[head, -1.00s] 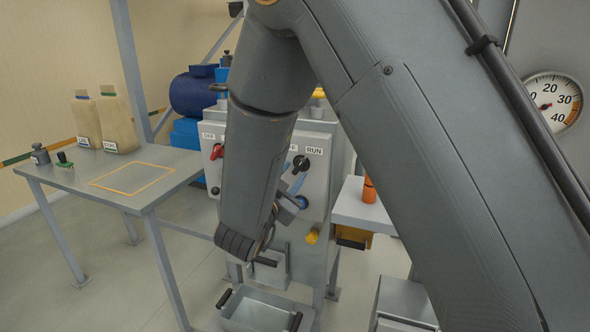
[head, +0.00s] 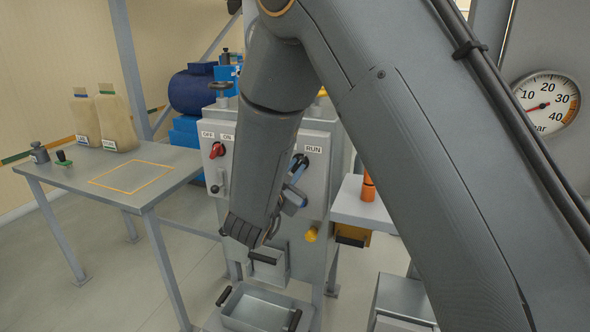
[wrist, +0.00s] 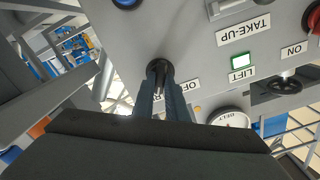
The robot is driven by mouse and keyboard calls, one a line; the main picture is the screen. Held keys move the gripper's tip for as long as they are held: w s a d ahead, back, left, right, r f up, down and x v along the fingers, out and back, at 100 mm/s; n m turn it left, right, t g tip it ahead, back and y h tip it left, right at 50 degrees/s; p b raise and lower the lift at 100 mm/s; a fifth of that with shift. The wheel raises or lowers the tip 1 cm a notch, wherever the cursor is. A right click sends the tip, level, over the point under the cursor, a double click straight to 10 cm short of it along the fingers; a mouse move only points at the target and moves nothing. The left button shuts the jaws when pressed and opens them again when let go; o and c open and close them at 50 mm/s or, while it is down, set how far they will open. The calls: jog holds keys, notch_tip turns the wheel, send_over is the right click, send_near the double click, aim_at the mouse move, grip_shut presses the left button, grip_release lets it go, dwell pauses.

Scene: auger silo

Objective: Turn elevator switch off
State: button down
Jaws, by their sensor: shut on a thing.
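A black rotary switch (head: 299,160) sits on the grey control panel (head: 322,147) beside a RUN label. My gripper (wrist: 162,88) has its two blue-grey fingers closed around this black switch (wrist: 159,67) in the wrist view. The fingers partly cover the labels below it in that view, where parts of OFF and RUN show. The knob's exact pointing direction is hard to tell. A green LIFT lamp (wrist: 239,60) is lit on the panel. In the head view my forearm hides the panel's middle.
A red switch (head: 217,150) with OFF and ON labels is left of my arm. A blue button (wrist: 127,2), a BELT gauge (wrist: 230,118) and a black handwheel (wrist: 285,84) are near the gripper.

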jog(key=shift+n, duration=0.3)
jog(key=n+p, duration=0.4)
jog(key=n, duration=0.1)
jog(key=shift+r+p, duration=0.1)
jog(key=shift+p, duration=0.25)
jog(key=n+p, duration=0.3)
jog(key=n, duration=0.3)
jog(key=shift+a, duration=0.15)
jog(key=shift+n+p, duration=0.3)
jog(key=c, duration=1.8)
grip_release()
jog(key=shift+o, duration=0.2)
jog(key=b+v, duration=0.1)
jog(key=v, duration=0.6)
jog(key=shift+s+a+b, duration=0.15)
jog(key=shift+s+b, duration=0.15)
jog(key=shift+b, duration=0.1)
